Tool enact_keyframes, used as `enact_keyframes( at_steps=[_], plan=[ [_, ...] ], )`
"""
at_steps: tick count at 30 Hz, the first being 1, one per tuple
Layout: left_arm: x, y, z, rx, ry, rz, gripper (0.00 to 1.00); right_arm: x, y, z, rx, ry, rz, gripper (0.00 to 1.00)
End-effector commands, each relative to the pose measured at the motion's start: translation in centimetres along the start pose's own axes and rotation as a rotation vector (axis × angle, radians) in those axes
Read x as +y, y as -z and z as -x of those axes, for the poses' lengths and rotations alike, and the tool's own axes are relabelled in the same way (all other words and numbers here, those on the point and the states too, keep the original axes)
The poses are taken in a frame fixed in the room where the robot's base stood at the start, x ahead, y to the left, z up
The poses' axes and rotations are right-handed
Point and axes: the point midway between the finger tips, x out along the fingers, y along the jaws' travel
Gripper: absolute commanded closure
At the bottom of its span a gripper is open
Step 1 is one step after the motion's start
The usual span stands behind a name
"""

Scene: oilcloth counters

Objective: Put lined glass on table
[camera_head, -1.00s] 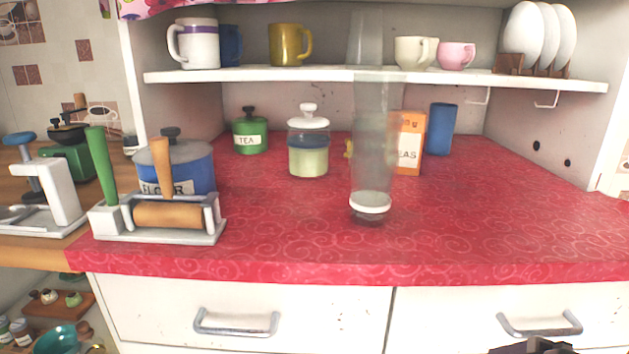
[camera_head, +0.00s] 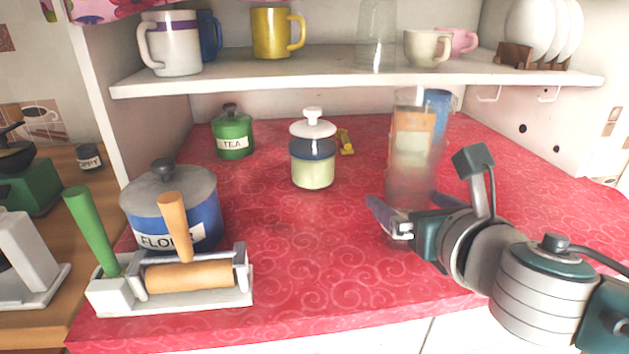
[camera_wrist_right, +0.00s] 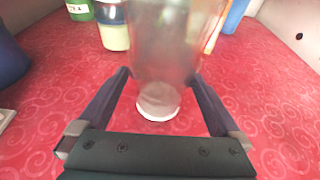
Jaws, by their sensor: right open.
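A tall clear glass (camera_head: 411,165) stands upright on the red counter (camera_head: 300,250), with an orange box (camera_head: 413,121) showing through it. A second clear glass (camera_head: 377,38) with faint vertical lines stands on the white shelf above. My right gripper (camera_head: 402,199) is open, low over the counter, with a finger on either side of the tall glass. The right wrist view shows the glass's pale base (camera_wrist_right: 158,101) between the open fingers; I cannot tell whether they touch it. My left gripper is not in view.
A flour pot (camera_head: 180,212) and a roller device (camera_head: 190,285) are at left. Mugs and plates stand on the shelf (camera_head: 300,72). The counter's front middle is clear.

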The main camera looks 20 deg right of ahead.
Motion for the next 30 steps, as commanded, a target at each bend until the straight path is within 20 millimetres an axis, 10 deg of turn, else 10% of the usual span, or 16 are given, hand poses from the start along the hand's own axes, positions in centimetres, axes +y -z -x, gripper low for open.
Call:
enact_keyframes(
  at_steps=[16,30],
  plan=[
    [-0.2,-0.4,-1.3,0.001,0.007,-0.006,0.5,-0.2,0.5,-4.2,0.0,0.001,-0.002,0.0],
    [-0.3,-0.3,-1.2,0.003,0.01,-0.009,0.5,-0.2,0.6,-4.2,0.0,0.001,-0.003,0.52]
  ],
)
